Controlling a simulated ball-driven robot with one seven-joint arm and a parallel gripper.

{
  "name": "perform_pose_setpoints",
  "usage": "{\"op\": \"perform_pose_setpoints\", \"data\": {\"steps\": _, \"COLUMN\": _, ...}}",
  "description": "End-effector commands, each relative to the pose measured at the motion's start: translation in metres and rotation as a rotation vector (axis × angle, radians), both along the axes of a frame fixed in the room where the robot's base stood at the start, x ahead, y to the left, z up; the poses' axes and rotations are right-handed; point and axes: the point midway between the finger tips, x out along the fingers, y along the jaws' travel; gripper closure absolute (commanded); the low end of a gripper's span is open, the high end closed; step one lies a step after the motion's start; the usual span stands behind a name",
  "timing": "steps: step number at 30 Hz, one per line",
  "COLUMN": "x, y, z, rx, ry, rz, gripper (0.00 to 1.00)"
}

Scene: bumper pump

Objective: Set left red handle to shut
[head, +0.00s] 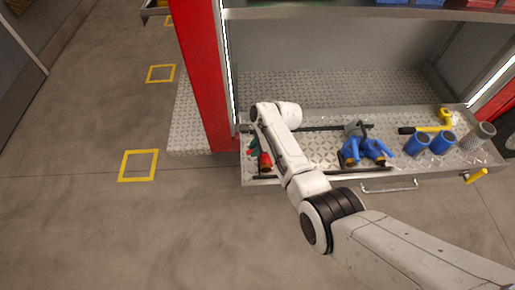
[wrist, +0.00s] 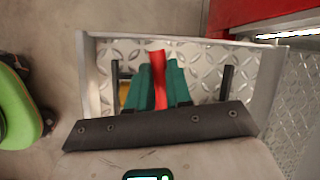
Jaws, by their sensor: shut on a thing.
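The red handle (wrist: 158,80) shows in the wrist view as a narrow upright strip over the metal tray. The teal fingers of my gripper (wrist: 159,88) lie close on both of its sides and are shut on it. In the head view a red part (head: 265,162) shows at the tray's left end, beside my arm. My gripper (head: 252,148) is there mostly hidden behind my wrist. I cannot tell the handle's exact angle. Its base and the fitting under it are largely hidden by the fingers.
The diamond-plate tray (head: 310,178) also holds a blue valve piece (head: 365,148), blue cups (head: 417,143), a grey mesh cylinder (head: 478,136) and a yellow-and-black tool (head: 425,130). A red post (head: 205,75) stands close behind the tray's left end. The floor at left is clear.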

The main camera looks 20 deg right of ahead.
Motion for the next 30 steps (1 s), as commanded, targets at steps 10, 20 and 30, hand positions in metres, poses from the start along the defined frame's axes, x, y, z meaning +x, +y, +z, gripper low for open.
{"op": "perform_pose_setpoints", "data": {"steps": 10, "x": 0.0082, "y": -0.0006, "z": 0.0003, "rx": -0.002, "ry": 0.001, "rz": -0.182, "gripper": 1.0}}
{"op": "perform_pose_setpoints", "data": {"steps": 20, "x": 0.011, "y": -0.002, "z": 0.0, "rx": -0.002, "ry": 0.0, "rz": -0.237, "gripper": 1.0}}
{"op": "perform_pose_setpoints", "data": {"steps": 30, "x": 0.0112, "y": -0.0024, "z": 0.0, "rx": -0.003, "ry": -0.001, "rz": -0.237, "gripper": 0.8}}
